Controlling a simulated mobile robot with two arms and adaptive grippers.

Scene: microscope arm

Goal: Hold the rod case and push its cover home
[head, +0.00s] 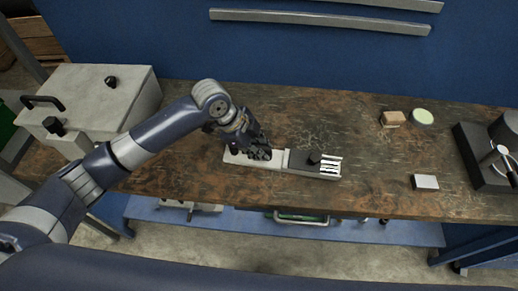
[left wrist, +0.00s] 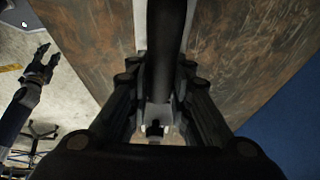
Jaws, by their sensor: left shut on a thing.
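The rod case (head: 277,163) lies on the bench, a long light-grey body pointing left to right. A dark grey cover (head: 300,163) with a black knob (head: 315,157) lies on its right part, and white rods (head: 332,167) show at the right end. My left gripper (head: 258,152) is shut on the case's left part, partly hiding it. In the left wrist view, pale parts of the case (left wrist: 157,114) show between the fingers; a dark bar hides much there. My right gripper (left wrist: 42,60) is outside the head view; in the left wrist view it is open and empty, off the bench.
A grey box (head: 105,95) with black knobs stands at the left. A small brown block (head: 392,118), a pale green round dish (head: 422,117) and a white block (head: 425,182) lie to the right, before a dark instrument (head: 485,150).

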